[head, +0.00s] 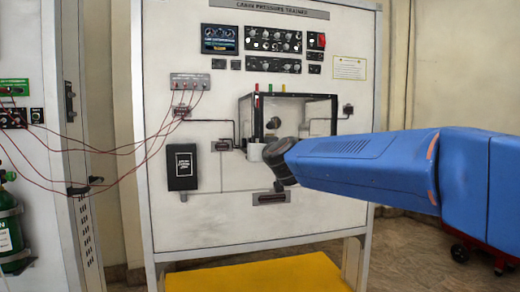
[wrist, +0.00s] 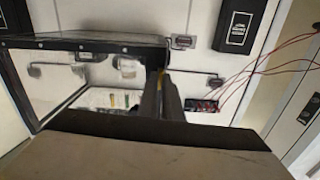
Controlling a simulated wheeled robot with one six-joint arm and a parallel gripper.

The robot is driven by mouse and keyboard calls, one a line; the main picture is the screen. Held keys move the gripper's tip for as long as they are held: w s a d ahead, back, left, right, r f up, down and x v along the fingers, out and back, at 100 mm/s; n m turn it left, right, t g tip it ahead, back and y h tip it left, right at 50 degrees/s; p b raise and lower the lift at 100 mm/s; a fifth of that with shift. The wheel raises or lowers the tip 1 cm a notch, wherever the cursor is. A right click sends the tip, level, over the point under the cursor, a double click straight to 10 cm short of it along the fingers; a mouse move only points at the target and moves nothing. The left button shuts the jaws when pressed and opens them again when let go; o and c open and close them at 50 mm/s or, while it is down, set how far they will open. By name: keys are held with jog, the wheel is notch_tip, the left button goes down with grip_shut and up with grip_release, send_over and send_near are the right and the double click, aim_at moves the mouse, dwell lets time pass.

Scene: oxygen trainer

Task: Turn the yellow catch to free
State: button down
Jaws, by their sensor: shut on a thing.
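A clear-walled chamber with a dark frame (head: 331,104) is fixed to the upright white panel. My gripper (head: 262,150) reaches its lower left front corner from the right, and my wrist hides that corner. In the wrist view the two dark fingers of my gripper (wrist: 165,90) stand close together beside the chamber's dark frame edge (wrist: 85,46). A thin sliver of yellow, apparently the yellow catch (wrist: 163,73), shows between the fingertips. My gripper is shut on it. Most of the catch is hidden, so its angle cannot be told.
A black box (head: 182,167) is on the panel left of my gripper. Red leads (head: 125,151) hang from the grey terminal strip (head: 190,81) toward the left cabinet. A yellow surface (head: 255,275) lies below the panel. The panel's lower front is clear.

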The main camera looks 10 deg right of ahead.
jog(key=shift+f+n, duration=0.2)
jog(key=shift+n, duration=0.3)
jog(key=c, duration=1.9)
grip_release()
jog(key=shift+r, duration=0.1)
jog(key=shift+c, duration=0.2)
jog(key=shift+s, duration=0.1)
jog(key=s, duration=1.7)
jog(key=shift+s, duration=0.15)
jog(key=shift+a, duration=0.1)
